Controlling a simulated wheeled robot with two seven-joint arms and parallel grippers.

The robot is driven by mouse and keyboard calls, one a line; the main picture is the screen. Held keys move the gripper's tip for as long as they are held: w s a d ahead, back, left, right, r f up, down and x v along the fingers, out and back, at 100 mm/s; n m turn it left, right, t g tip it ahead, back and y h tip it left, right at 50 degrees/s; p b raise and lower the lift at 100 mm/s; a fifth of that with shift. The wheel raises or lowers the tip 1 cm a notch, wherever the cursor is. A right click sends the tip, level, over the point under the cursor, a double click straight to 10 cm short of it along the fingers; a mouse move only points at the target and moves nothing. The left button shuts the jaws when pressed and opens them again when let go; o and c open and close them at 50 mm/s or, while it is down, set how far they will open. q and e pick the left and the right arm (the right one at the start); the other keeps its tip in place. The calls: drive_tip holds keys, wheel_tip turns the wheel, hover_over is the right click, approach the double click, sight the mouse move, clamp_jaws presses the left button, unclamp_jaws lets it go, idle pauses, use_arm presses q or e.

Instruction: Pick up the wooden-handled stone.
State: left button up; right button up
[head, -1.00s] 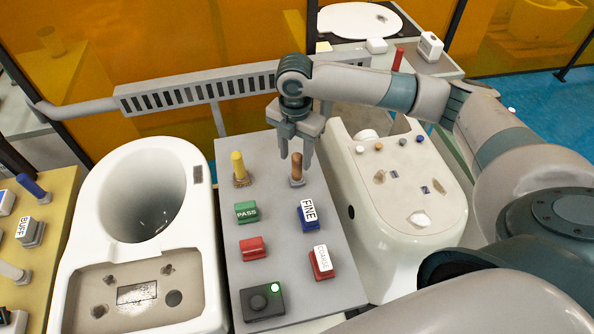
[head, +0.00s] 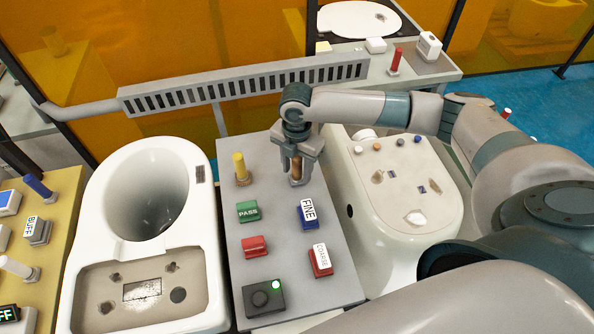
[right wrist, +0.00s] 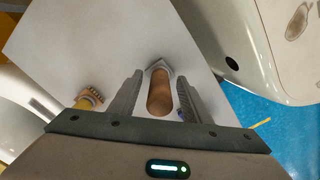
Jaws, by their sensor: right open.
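The wooden-handled stone (head: 296,169) stands upright on the grey panel, its brown handle up and its pale base below. In the right wrist view its handle (right wrist: 160,92) shows between the two fingers. My right gripper (head: 296,170) is open and lowered around the handle, one finger on each side; in the right wrist view a gap shows on both sides of the wood (right wrist: 160,105). My left gripper is not in view.
A yellow-handled tool (head: 240,168) stands to the left on the same grey panel (head: 275,225). Green PASS (head: 247,211), blue FINE (head: 308,214), red (head: 254,246) and COARSE (head: 320,260) blocks sit in front. White toilets (head: 150,190) flank the panel.

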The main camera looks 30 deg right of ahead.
sight(298, 157)
idle(0.4)
clamp_jaws()
drive_tip(key=shift+w, duration=0.1)
drive_tip(key=shift+r+b, duration=0.4)
drive_tip(key=shift+r, duration=0.05)
drive_tip(key=r, duration=0.1)
drive_tip(key=r+b, duration=0.1)
drive_tip(key=r, duration=0.1)
drive_tip(key=shift+s+d+r+b, duration=0.1)
drive_tip(key=shift+s+b, duration=0.15)
drive_tip(key=shift+b, duration=0.05)
drive_tip(key=s+d+r+b, duration=0.3)
drive_tip(key=s+r, duration=0.4)
drive_tip(key=s, duration=0.3)
drive_tip(key=shift+s+d, duration=0.15)
drive_tip(key=shift+d, duration=0.5)
